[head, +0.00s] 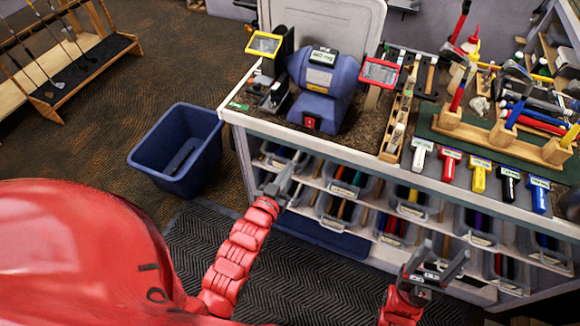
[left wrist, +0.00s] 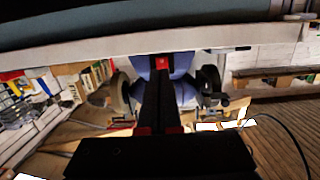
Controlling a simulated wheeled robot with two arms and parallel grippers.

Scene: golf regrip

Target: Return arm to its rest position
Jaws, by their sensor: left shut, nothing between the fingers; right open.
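My left gripper (head: 281,182) is shut and empty. It is at the end of my red left arm, in front of the workbench's left front, and appears near the bench's bin shelf. In the left wrist view its dark fingers (left wrist: 161,92) are together at the middle, with nothing between them. My right gripper (head: 441,264) is open and empty, at the lower right of the head view, in front of the lower bins. Neither gripper holds a thing.
A workbench (head: 330,148) carries a blue bench grinder (head: 322,88), a wooden rack (head: 500,135) and several coloured grips. Bins (head: 345,183) fill its shelves. A blue tub (head: 178,150) stands left on the floor. A black mat (head: 205,240) lies in front.

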